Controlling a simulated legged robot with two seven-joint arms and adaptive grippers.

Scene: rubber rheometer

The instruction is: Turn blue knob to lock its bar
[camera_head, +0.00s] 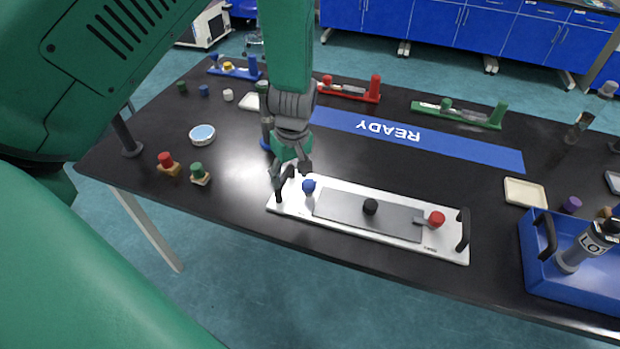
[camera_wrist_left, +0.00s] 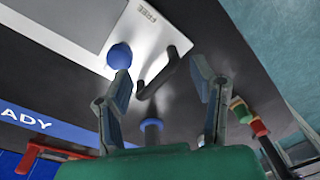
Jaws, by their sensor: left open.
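The white plate (camera_head: 290,208) lies near the table's front edge, with a grey panel (camera_head: 335,207) and a black knob (camera_head: 370,206) on it. The blue knob (camera_head: 308,185) stands at the plate's left end; its bar cannot be made out. In the left wrist view the blue knob (camera_wrist_left: 120,56) is by the tip of one finger, near the word FREE; contact cannot be told. A red knob (camera_head: 436,219) at the right end has a grey bar reaching to the panel. My left gripper (camera_head: 291,172) is open, pointing down over the plate's left end. My right gripper is not in view.
Black handles stand at the plate's left end (camera_wrist_left: 165,75) and right end (camera_head: 463,230). A blue tray (camera_head: 570,300) with a bottle is at right. A blue READY strip (camera_head: 430,142) lies behind. Small red (camera_head: 167,163) and green (camera_head: 199,174) knobbed blocks stand at left.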

